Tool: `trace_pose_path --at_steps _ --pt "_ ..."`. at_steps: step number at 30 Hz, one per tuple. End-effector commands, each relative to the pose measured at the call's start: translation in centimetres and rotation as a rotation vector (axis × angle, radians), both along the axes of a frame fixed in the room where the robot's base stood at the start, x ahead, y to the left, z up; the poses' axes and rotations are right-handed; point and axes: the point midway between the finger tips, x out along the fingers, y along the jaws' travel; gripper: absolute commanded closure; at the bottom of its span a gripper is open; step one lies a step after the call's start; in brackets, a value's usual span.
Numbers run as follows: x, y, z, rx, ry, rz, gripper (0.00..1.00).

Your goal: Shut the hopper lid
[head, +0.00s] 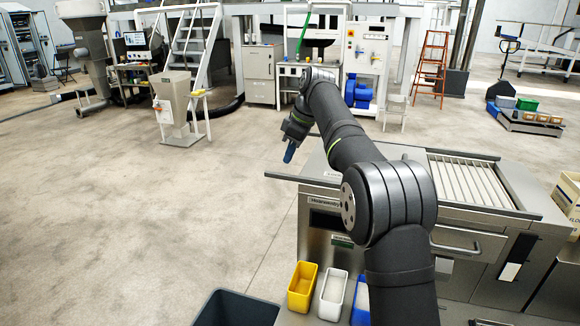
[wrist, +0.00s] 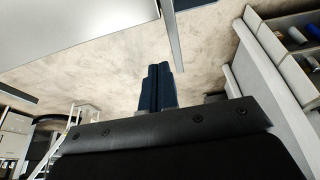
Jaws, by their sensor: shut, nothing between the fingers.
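The roller sheeter (head: 325,220) is a steel machine at right, partly hidden behind my arm. A slatted or roller-like section (head: 468,180) is exposed on its top right. A thin flat steel panel (head: 300,180) sticks out level from its top left; I cannot tell whether this is the hopper lid. My gripper (head: 290,153) has blue fingers, shut and empty, pointing down above and beyond that panel in the head view. In the wrist view the closed fingers (wrist: 157,87) point towards a grey panel edge (wrist: 174,38), with floor beyond. Contact is not visible.
A bar handle (head: 456,247) projects from the machine's front. Yellow (head: 302,287) and white (head: 333,296) bins stand in front of it, with a blue one partly behind my arm. A dark bin (head: 235,308) is at bottom. The floor at left is clear.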

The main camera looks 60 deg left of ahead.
Motion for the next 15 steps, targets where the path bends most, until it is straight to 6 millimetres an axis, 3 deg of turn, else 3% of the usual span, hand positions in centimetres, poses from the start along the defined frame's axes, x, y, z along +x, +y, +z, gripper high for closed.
trace_pose_path --at_steps 5,10,15 --pt "0.8 -0.8 3.3 0.0 0.0 0.0 1.0" --pt "1.2 -1.2 4.8 -0.003 0.001 0.001 1.0" --pt "1.3 -1.3 5.2 -0.004 0.001 0.001 0.67"
